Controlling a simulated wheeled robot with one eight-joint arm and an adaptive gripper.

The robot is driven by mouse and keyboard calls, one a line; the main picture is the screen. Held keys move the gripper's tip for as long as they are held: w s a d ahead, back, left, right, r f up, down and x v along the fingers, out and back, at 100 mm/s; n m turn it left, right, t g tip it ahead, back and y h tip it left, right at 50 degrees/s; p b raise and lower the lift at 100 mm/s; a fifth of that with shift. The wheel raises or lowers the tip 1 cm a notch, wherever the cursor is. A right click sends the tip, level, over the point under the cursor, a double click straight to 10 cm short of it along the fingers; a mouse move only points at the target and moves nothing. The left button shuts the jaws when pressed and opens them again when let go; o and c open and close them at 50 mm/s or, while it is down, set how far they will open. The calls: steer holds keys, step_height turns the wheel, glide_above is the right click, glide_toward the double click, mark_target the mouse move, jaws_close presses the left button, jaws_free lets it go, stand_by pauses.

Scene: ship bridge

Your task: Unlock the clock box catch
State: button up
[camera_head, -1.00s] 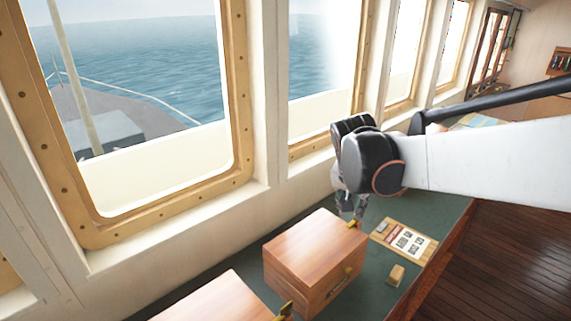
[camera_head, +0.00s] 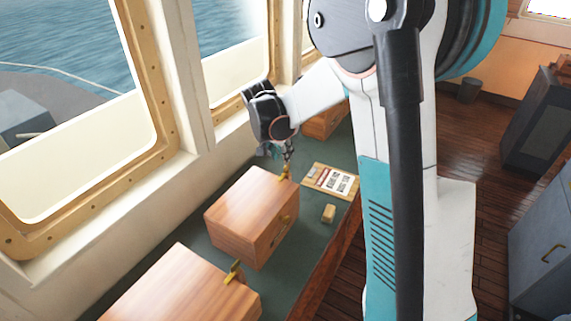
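A wooden box (camera_head: 245,205) stands on the dark green counter under the windows, its lid closed. Brass pieces show at its far top corner (camera_head: 284,173) and on its front face (camera_head: 283,224). A second wooden box (camera_head: 170,290) stands nearer at the lower left, with a brass catch (camera_head: 235,272) at its corner. I cannot tell which box is the clock box. My gripper (camera_head: 287,160) points down at the middle box's far corner, by the brass piece there. Whether it touches is too small to tell, and so is its finger opening.
A board with a printed card (camera_head: 332,180) and a small wooden block (camera_head: 328,213) lie right of the middle box. Another wooden box (camera_head: 325,123) stands farther back, partly behind my arm. Grey cabinets (camera_head: 540,235) stand at the right, across the wooden floor.

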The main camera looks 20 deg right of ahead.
mark_target(285, 171)
steer(key=x, duration=0.6)
steer(key=shift+w+d+f, duration=0.1)
steer(key=shift+d+f, duration=0.1)
steer(key=shift+f, duration=0.15)
jaws_close()
